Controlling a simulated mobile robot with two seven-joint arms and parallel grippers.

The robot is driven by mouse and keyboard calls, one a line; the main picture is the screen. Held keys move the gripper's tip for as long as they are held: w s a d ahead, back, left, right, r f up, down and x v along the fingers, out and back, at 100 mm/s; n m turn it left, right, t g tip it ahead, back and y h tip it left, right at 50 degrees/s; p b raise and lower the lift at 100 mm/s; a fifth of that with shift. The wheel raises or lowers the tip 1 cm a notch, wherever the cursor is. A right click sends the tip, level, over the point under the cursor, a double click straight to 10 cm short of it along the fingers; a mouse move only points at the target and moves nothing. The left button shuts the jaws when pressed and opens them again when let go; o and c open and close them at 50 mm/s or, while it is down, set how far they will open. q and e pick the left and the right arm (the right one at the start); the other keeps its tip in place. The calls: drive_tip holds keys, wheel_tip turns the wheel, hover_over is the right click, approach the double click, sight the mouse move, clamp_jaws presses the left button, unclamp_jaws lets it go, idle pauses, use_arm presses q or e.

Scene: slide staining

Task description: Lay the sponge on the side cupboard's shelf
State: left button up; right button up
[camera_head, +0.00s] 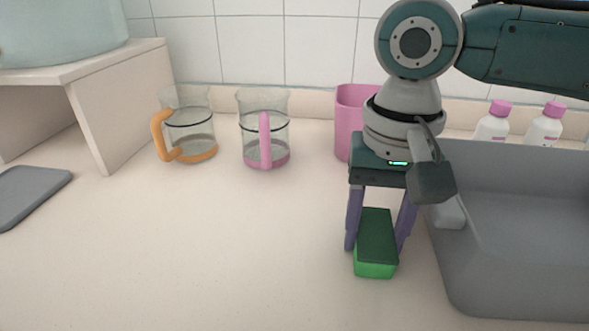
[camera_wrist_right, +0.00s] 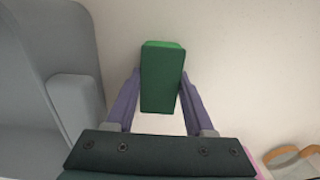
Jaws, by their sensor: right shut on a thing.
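The sponge (camera_head: 375,268) is a green block with a dark green top, at the counter's front, left of the grey basin. My right gripper (camera_head: 377,243) points down from above and is shut on the sponge, one purple finger on each side. In the right wrist view the sponge (camera_wrist_right: 162,80) sits between the fingertips of the right gripper (camera_wrist_right: 160,95). I cannot tell whether the sponge touches the counter or is slightly above it. My left gripper is not in view.
A grey basin (camera_head: 520,230) is close on the right. A pink cup (camera_head: 348,120), a pink-handled beaker (camera_head: 264,135) and an orange-handled beaker (camera_head: 190,130) stand behind. White bottles (camera_head: 545,130) stand at the back right. The counter's left middle is clear.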

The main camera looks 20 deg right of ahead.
drive_tip(key=o, duration=1)
drive_tip(key=shift+o, duration=0.2)
